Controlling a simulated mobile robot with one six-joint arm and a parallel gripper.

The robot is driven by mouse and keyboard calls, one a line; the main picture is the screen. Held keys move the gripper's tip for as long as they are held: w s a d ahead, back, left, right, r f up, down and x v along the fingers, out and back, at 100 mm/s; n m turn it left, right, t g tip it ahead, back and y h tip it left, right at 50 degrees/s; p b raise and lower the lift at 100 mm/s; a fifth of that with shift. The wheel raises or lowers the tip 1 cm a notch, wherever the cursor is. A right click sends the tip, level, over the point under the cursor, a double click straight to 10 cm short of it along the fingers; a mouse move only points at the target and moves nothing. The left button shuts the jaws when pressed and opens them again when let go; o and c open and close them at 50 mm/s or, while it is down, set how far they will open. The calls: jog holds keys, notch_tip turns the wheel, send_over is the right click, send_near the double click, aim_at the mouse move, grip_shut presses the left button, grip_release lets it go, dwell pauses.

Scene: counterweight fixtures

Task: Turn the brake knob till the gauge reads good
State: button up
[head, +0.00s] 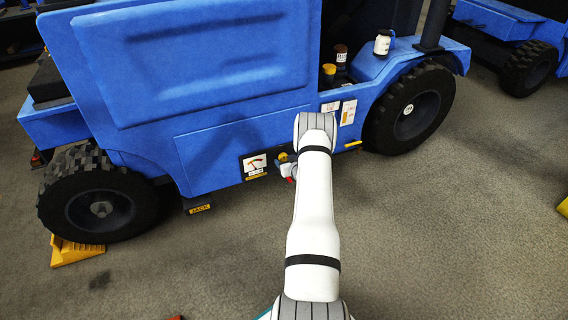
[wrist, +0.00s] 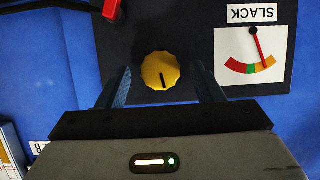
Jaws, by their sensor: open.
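The yellow brake knob (wrist: 160,71) sits on a dark panel in the wrist view, with a black mark on its face. My gripper (wrist: 160,80) is open, with one finger on each side of the knob and a gap at both sides. The gauge (wrist: 236,48) is upside down beside the knob in the wrist view. Its label reads SLACK, and its red needle points near the green and orange part of the arc. In the head view the gauge (head: 250,160) and knob (head: 283,157) are small, and my arm hides part of the area.
The panel is on the side of a blue vehicle (head: 200,60) with black wheels (head: 97,203). A red part (wrist: 111,9) is at the panel's upper left in the wrist view. A yellow chock (head: 75,251) is by the left wheel. The grey floor in front is mostly clear.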

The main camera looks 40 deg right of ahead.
jog(key=shift+x, duration=0.8)
jog(key=shift+c, duration=0.6)
